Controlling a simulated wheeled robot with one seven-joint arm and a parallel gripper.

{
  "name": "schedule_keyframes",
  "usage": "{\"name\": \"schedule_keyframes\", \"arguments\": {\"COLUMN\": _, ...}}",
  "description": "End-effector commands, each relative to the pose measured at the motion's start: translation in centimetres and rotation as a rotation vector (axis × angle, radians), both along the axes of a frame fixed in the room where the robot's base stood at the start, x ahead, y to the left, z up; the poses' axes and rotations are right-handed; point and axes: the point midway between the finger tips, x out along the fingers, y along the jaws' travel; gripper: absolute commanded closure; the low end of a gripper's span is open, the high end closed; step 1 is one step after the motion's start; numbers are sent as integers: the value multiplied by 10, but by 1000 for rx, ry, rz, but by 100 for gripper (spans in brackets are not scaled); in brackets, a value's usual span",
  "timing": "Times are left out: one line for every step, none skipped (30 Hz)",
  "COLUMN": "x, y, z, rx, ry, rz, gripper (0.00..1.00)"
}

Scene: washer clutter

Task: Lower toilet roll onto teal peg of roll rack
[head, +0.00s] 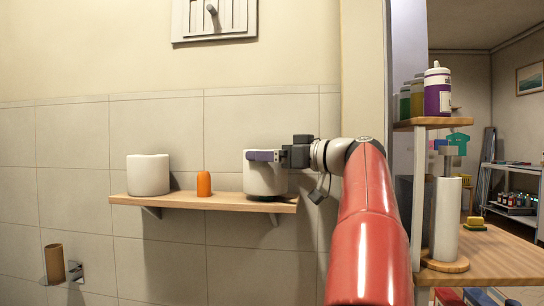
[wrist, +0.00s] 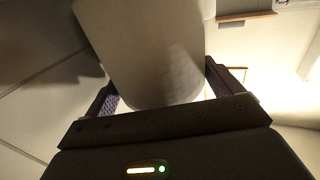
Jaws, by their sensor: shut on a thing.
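A white toilet roll (head: 266,180) is held upright at the right end of a wooden shelf (head: 180,203), which seems to be the roll rack. My gripper (head: 265,156) is shut on its upper part, coming from the right. The roll's underside is at or just above the board, over a dark patch; I cannot tell if it touches. In the wrist view the pale roll (wrist: 155,50) lies between the two fingers (wrist: 163,92). No teal peg shows on the shelf; the roll may hide it. An orange peg (head: 204,184) stands bare at the shelf's middle.
Another white roll (head: 148,175) stands at the shelf's left. A brown cardboard tube (head: 54,262) is on a wall holder below. At right, a wooden unit bears bottles (head: 437,91) and a paper-towel stand (head: 446,222).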

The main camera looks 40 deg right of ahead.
Motion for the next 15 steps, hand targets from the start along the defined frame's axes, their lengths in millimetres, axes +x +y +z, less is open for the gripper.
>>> {"name": "schedule_keyframes", "arguments": {"x": 0, "y": 0, "z": 0, "rx": 0, "ry": 0, "rz": 0, "gripper": 33}}
{"name": "schedule_keyframes", "arguments": {"x": 0, "y": 0, "z": 0, "rx": 0, "ry": 0, "rz": 0, "gripper": 33}}
{"name": "schedule_keyframes", "arguments": {"x": 0, "y": 0, "z": -1, "rx": 0, "ry": 0, "rz": 0, "gripper": 33}}
{"name": "schedule_keyframes", "arguments": {"x": 0, "y": 0, "z": -1, "rx": 0, "ry": 0, "rz": 0, "gripper": 33}}
{"name": "schedule_keyframes", "arguments": {"x": 0, "y": 0, "z": -2, "rx": 0, "ry": 0, "rz": 0, "gripper": 33}}
{"name": "schedule_keyframes", "arguments": {"x": 0, "y": 0, "z": -3, "rx": 0, "ry": 0, "rz": 0, "gripper": 33}}
{"name": "schedule_keyframes", "arguments": {"x": 0, "y": 0, "z": -4, "rx": 0, "ry": 0, "rz": 0, "gripper": 33}}
{"name": "schedule_keyframes", "arguments": {"x": 0, "y": 0, "z": -6, "rx": 0, "ry": 0, "rz": 0, "gripper": 33}}
{"name": "schedule_keyframes", "arguments": {"x": 0, "y": 0, "z": -7, "rx": 0, "ry": 0, "rz": 0, "gripper": 33}}
{"name": "schedule_keyframes", "arguments": {"x": 0, "y": 0, "z": -8, "rx": 0, "ry": 0, "rz": 0, "gripper": 33}}
{"name": "schedule_keyframes", "arguments": {"x": 0, "y": 0, "z": -10, "rx": 0, "ry": 0, "rz": 0, "gripper": 33}}
{"name": "schedule_keyframes", "arguments": {"x": 0, "y": 0, "z": -11, "rx": 0, "ry": 0, "rz": 0, "gripper": 33}}
{"name": "schedule_keyframes", "arguments": {"x": 0, "y": 0, "z": -12, "rx": 0, "ry": 0, "rz": 0, "gripper": 33}}
{"name": "schedule_keyframes", "arguments": {"x": 0, "y": 0, "z": -13, "rx": 0, "ry": 0, "rz": 0, "gripper": 33}}
{"name": "schedule_keyframes", "arguments": {"x": 0, "y": 0, "z": -13, "rx": 0, "ry": 0, "rz": 0, "gripper": 33}}
